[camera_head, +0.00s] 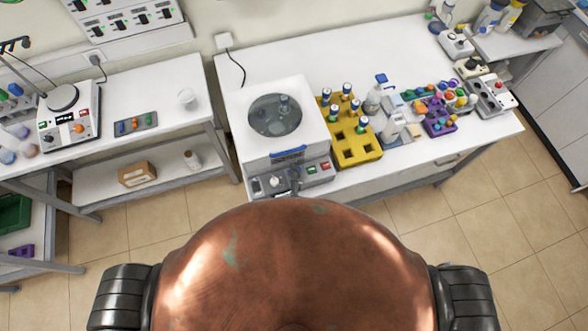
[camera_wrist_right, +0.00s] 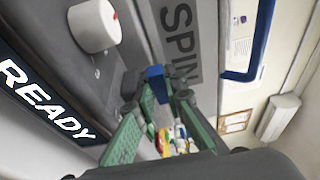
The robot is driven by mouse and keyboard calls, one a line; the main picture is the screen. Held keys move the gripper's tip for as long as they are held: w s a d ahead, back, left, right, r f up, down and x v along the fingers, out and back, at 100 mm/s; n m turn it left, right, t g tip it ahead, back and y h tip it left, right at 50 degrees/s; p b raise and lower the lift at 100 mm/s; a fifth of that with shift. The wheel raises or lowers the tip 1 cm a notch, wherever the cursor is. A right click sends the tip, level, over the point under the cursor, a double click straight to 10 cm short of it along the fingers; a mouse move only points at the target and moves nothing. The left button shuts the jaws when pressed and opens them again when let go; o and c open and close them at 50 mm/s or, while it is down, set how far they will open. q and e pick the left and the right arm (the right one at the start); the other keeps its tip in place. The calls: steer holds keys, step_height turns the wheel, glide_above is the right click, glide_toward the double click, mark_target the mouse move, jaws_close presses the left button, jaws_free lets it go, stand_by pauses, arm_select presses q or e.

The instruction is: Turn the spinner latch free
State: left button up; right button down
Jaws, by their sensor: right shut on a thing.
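The spinner (camera_head: 245,110) is a white box with a round clear window in its lid (camera_head: 275,115) and a grey control front. The lid looks closed, with a blue handle (camera_head: 288,153) along its front edge; the handle also shows in the right wrist view (camera_wrist_right: 262,45). My right gripper (camera_head: 294,178) is at the spinner's front, below the handle. In the right wrist view its green-padded fingers (camera_wrist_right: 155,85) are shut on a small blue latch (camera_wrist_right: 155,72), beside the "SPIN" lettering. The fingers partly hide the latch. My left gripper is not in view.
A white knob (camera_wrist_right: 94,25) and a "READY" display (camera_wrist_right: 40,100) sit close to the fingers. A yellow rack (camera_head: 357,150) with capped vials stands right of the spinner. Bottles and coloured racks crowd the table farther right. A side bench (camera_head: 160,115) stands left.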

steer(key=shift+d+n+y+p, duration=0.2)
steer(key=shift+n+y+p, duration=0.15)
steer(key=shift+n+y, duration=0.65)
steer(key=shift+n+g+y, duration=0.3)
steer(key=shift+y, duration=0.7)
steer(key=shift+f+n+g+y, duration=0.1)
steer(key=shift+n+g+y, duration=0.3)
steer(key=shift+n+y, duration=0.65)
steer(key=n+g+y+b, duration=0.1)
steer(key=y+b, duration=0.1)
steer(key=b, duration=0.1)
steer(key=n+g+y+b, duration=0.2)
steer(key=y+b, duration=0.1)
steer(key=shift+w+f+n+y, duration=0.1)
steer(key=shift+f+n+y, duration=0.1)
steer(key=shift+n+y, duration=0.05)
steer(key=n+g+y+b, duration=0.3)
steer(key=g+b, duration=0.1)
steer(key=b, duration=0.7)
steer(key=shift+a+n+g+y, duration=0.1)
steer(key=shift+n+g+y, duration=0.3)
steer(key=shift+r+n+g+b, duration=0.3)
steer(key=shift+g+b, duration=0.2)
steer(key=shift+b, duration=0.5)
steer(key=c, duration=2.2)
jaws_free()
steer(key=shift+c, duration=0.2)
